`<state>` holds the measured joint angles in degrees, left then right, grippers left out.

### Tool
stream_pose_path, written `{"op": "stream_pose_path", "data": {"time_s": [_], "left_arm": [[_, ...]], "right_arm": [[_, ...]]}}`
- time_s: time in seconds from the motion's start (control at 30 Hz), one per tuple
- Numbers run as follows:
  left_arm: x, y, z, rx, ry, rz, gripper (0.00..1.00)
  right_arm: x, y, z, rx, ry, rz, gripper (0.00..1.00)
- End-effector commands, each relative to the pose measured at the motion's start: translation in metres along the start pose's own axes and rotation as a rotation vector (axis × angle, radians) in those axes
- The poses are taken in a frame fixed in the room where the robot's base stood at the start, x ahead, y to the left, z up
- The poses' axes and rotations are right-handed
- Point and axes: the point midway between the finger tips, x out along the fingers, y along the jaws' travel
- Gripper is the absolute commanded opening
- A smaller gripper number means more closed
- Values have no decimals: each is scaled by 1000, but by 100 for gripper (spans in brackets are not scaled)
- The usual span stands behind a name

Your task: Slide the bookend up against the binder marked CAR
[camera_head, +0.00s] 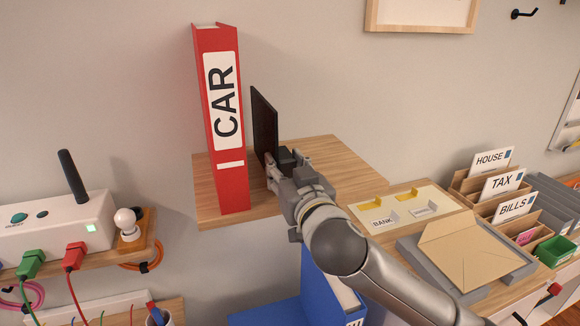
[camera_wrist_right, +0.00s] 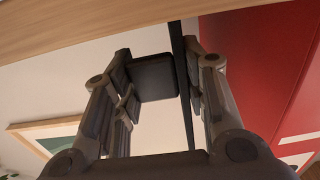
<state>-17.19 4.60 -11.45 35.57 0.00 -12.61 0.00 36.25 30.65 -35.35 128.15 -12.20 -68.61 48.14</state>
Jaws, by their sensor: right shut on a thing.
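The red binder marked CAR (camera_head: 220,120) stands upright at the left of a wooden wall shelf; its red side also shows in the right wrist view (camera_wrist_right: 265,75). The black bookend (camera_head: 264,120) stands just to its right, its upright plate beside the binder with a narrow gap visible. In the right wrist view the bookend shows as a thin plate and a dark block (camera_wrist_right: 152,78). My right gripper (camera_head: 286,161) is shut on the bookend, with one finger on the binder's side of the plate. The bookend's foot is largely hidden. My left gripper is out of view.
The wooden shelf (camera_head: 345,172) is bare to the right of the bookend. Below right are a tray with an envelope (camera_head: 465,250) and sorters marked HOUSE, TAX and BILLS (camera_head: 515,207). A white router (camera_head: 55,228) and a bulb (camera_head: 127,222) sit at lower left.

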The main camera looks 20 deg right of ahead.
Motion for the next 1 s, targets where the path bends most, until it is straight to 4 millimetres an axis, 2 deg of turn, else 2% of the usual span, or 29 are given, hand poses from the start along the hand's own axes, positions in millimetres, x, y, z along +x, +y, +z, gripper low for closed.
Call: {"op": "stream_pose_path", "data": {"time_s": [0.2, 0.57, 0.6, 0.7, 1.0], "left_arm": [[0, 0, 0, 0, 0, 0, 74], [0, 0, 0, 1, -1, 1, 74], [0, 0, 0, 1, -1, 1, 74], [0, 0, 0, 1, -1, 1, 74], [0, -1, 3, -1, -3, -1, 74]], "right_arm": [[0, -18, 1, 4, -2, 0, 0], [0, -20, 1, 1, -3, 3, 0], [0, -20, 1, 1, -3, 3, 43], [0, -20, 1, 1, -3, 3, 54], [-1, -20, 0, 1, -1, 1, 54]]}}
